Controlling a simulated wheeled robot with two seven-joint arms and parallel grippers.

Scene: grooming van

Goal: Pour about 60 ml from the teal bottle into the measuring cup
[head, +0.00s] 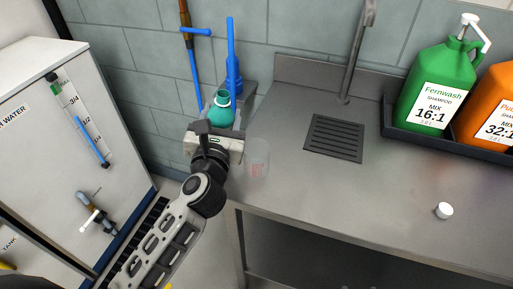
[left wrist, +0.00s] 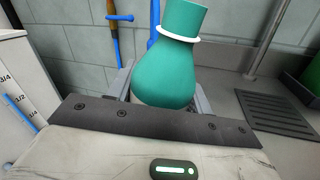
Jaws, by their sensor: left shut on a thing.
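The teal bottle (head: 221,111) is held in my left gripper (head: 218,124) near the left end of the steel counter. My left gripper (left wrist: 160,100) is shut on the bottle's body. The clear measuring cup (head: 256,158) with red markings stands on the counter, just right of my left gripper. It does not show in the left wrist view. My right gripper is in neither view.
A small white cap (head: 443,210) lies on the counter at the right. A green shampoo jug (head: 438,85) and an orange jug (head: 490,110) stand in a dark tray. A dark drain grate (head: 334,138) and a tap (head: 355,60) are behind. A white water tank (head: 60,150) stands left.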

